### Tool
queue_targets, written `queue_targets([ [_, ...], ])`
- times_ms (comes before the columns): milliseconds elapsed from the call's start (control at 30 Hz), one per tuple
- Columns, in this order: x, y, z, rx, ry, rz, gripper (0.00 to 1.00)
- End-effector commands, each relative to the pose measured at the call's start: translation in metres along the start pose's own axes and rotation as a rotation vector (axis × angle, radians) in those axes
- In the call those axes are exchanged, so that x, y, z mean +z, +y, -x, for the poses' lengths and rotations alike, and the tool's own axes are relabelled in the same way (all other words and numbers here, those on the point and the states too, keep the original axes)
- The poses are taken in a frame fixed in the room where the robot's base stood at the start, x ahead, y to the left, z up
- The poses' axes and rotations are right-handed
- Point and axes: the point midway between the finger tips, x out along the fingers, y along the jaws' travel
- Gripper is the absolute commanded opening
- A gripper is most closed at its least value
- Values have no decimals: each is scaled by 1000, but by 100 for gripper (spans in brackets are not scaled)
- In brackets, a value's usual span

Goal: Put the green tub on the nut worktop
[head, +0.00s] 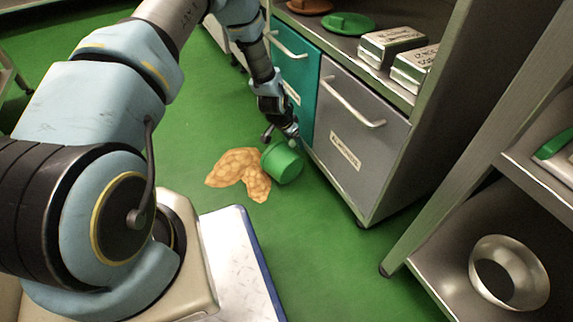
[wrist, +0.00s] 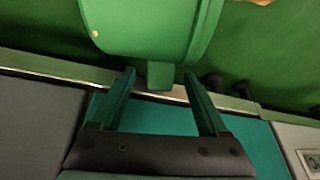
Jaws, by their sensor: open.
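The green tub (head: 283,165) is on the green floor, tilted, beside a tan lumpy patch. My gripper (head: 281,134) is low in front of the cabinets, right at the tub's upper edge. In the wrist view the tub (wrist: 145,28) fills the top middle. A small green tab (wrist: 160,76) on its side lies between the tips of my open gripper (wrist: 160,73). I cannot tell whether the fingers touch it. A worktop (head: 345,46) runs above the cabinets; no readable label marks it as the nut worktop.
The tan patch (head: 240,172) spreads on the floor. Silver packs (head: 390,46) and a green lid (head: 347,23) sit on the worktop. Teal (head: 296,75) and grey (head: 355,140) cabinet fronts stand close behind the tub. A metal ring (head: 509,272) is on the right shelf.

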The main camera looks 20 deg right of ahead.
Motion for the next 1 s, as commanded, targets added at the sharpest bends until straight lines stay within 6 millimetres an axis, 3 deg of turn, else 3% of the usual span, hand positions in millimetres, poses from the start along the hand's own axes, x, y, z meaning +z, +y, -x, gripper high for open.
queue_targets([
  [67,0,0,0,0,0,0,73],
  [700,0,0,0,0,0,0,1],
  [1000,0,0,0,0,0,0,0],
])
